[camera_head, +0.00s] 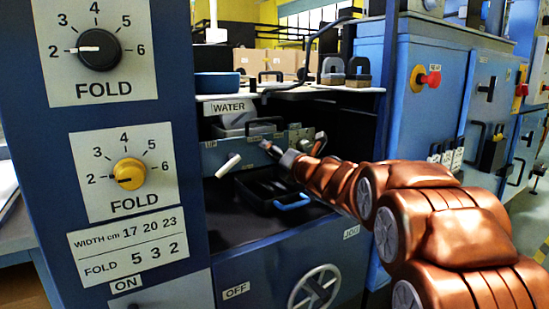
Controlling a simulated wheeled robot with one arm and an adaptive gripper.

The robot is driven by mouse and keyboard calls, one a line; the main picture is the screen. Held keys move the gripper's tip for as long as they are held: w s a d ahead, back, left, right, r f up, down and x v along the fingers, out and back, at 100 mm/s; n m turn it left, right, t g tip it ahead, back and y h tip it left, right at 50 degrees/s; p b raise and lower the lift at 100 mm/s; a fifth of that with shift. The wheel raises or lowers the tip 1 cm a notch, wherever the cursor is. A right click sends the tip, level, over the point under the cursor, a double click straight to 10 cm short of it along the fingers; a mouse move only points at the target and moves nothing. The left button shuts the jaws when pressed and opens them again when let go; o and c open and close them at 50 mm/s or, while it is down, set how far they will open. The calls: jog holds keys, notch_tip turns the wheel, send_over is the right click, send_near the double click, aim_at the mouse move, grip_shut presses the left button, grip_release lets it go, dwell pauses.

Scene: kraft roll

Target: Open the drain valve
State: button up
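A white lever (228,165) sticks out at a slant on the front of the grey-blue water unit (218,157), below the label WATER; it may be the drain valve's handle, but no label on it is readable. My gripper (272,146) is at the end of my copper-coloured arm, inside the recess, to the right of the lever and apart from it in the picture. Its fingers are small and dark against the unit, so I cannot tell whether they are open or shut. My gripper and wrist hide part of the unit's right side.
A black tray (256,186) with a blue handle (293,202) lies below the lever. A blue panel with two FOLD knobs (100,49) (130,173) bounds the recess on the left; a blue cabinet (415,109) stands at right. A handwheel (315,288) is below.

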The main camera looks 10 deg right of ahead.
jog(key=shift+w, duration=0.25)
jog(key=shift+c, duration=0.2)
jog(key=c, duration=1.1)
